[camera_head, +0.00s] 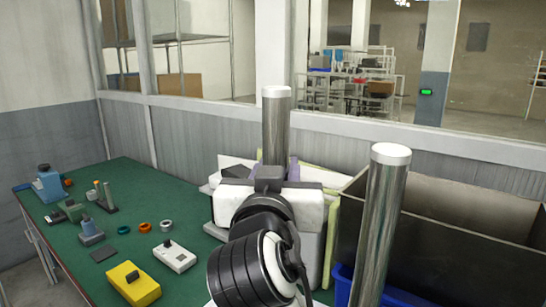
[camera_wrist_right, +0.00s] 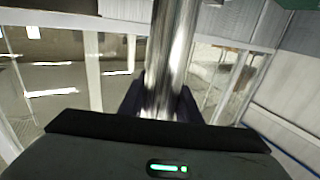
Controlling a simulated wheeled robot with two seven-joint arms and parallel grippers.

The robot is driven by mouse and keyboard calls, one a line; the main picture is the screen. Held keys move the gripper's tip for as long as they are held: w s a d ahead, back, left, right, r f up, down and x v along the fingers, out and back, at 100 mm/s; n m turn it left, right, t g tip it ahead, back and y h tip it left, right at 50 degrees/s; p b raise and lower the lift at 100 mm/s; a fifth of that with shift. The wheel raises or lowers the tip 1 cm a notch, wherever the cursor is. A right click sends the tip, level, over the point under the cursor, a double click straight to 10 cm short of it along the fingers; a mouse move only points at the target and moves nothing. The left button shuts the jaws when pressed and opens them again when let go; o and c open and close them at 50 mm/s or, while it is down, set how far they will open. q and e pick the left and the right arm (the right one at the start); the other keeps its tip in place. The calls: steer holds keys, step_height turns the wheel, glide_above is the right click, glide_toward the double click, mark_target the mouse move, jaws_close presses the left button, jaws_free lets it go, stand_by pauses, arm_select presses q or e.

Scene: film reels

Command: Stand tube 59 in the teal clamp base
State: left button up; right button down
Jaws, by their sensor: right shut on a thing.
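My right gripper (camera_head: 274,172) is shut on a shiny metal tube (camera_head: 276,125) with a white top end, holding it roughly upright. The tube also shows in the right wrist view (camera_wrist_right: 170,60), between the dark fingers. My wrist hides its lower part in the head view. A second, similar tube (camera_head: 380,225) with a white top stands slightly tilted at the right front; its lower end is out of frame. I see no number on either tube, so I cannot tell which is 59. I cannot pick out a teal clamp base with certainty. My left gripper is not in view.
A green table (camera_head: 112,227) carries a yellow box (camera_head: 133,285), a pale grey box (camera_head: 175,256), small rings (camera_head: 166,225) and a blue device (camera_head: 48,186) at the far left. A large dark bin (camera_head: 440,230) and a blue container (camera_head: 342,286) fill the right.

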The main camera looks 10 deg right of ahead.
steer(key=shift+w+f+b, duration=0.15)
steer(key=shift+f+b, duration=1.05)
steer(key=shift+f, duration=1.6)
steer(key=shift+a, duration=0.1)
